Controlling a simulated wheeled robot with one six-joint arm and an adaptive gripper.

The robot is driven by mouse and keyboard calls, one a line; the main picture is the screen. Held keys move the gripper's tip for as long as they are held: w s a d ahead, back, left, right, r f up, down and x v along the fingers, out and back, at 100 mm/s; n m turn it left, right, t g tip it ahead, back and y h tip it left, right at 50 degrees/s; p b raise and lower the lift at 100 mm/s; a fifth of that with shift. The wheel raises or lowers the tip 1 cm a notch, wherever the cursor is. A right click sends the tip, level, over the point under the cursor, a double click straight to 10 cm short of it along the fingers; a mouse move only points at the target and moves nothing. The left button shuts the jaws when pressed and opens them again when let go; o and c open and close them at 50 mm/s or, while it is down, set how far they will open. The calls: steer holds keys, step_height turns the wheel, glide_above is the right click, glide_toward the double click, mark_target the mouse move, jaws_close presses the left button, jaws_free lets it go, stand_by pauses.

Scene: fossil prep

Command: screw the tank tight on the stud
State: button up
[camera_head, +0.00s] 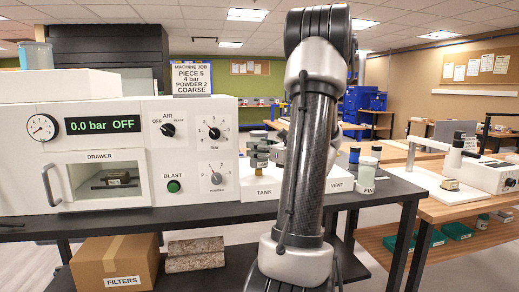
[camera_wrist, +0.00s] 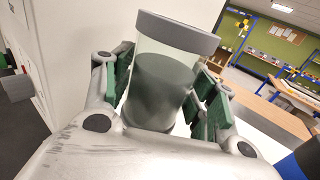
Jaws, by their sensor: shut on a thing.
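The tank (camera_wrist: 176,32) is a clear cylinder with a grey lid and dark grey-green powder inside. In the wrist view it stands between the green pads of my gripper (camera_wrist: 160,92), which is shut on it. In the head view the tank (camera_head: 258,136) is small, above the white block labelled TANK (camera_head: 262,191), beside the blasting machine. My gripper (camera_head: 262,158) reaches it from the right, partly behind my arm. The stud is hidden, so I cannot tell how the tank's lower end meets it.
The white machine (camera_head: 180,112) stands close left of the tank; its display reads 0.0 bar OFF. A block labelled VENT (camera_head: 340,184) and a jar labelled FINE (camera_head: 366,174) stand to the right. A FILTERS box (camera_head: 115,262) is below the bench.

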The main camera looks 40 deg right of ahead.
steer(key=shift+f, duration=0.15)
steer(key=shift+f, duration=1.1)
stand_by(1.0)
steer(key=o, duration=1.5)
steer(key=shift+f, duration=0.1)
steer(key=s, duration=0.8)
steer(key=shift+d, duration=0.3)
